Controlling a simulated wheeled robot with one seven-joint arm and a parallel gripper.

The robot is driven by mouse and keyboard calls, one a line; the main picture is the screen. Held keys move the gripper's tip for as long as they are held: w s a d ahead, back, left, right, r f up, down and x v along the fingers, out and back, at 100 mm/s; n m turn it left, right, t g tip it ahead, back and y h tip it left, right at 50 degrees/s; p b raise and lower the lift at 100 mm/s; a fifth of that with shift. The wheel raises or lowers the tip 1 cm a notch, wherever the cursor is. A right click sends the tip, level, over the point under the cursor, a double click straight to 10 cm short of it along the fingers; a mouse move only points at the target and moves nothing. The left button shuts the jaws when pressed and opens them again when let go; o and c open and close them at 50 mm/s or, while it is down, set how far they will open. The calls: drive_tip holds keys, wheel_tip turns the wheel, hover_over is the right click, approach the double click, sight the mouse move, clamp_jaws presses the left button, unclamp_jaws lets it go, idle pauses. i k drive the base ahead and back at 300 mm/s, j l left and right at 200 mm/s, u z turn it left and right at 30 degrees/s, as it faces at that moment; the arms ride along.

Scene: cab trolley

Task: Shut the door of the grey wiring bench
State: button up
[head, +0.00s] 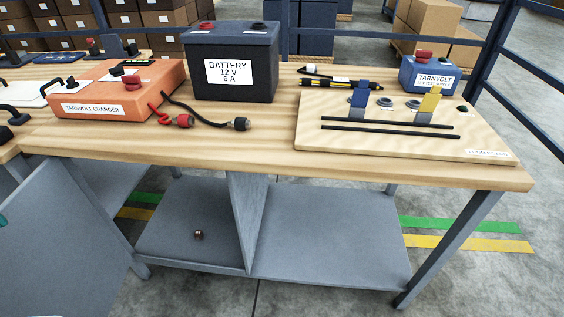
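The wiring bench has a light wooden top (240,150) and a grey frame with a lower shelf (330,250). An upright grey divider (247,215) splits the space under the top into a left and a right bay. A large flat grey panel (65,245), apparently the door, stands swung out at the bench's left front leg, toward me. My gripper is not in view.
On the top stand an orange charger (120,90), a black battery (232,62), a blue box (430,75) and a wooden board (400,135) with clips. Another bench adjoins at left. Dark blue rails (525,110) stand behind. Floor shows at the right.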

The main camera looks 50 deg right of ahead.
sight(59, 256)
drive_tip(key=k+j+z, duration=0.1)
drive_tip(key=z, duration=1.55)
drive_tip(key=k+l+z, duration=0.15)
drive_tip(key=k, duration=0.2)
drive_tip(key=k+l+z, duration=0.15)
drive_tip(key=k, duration=0.2)
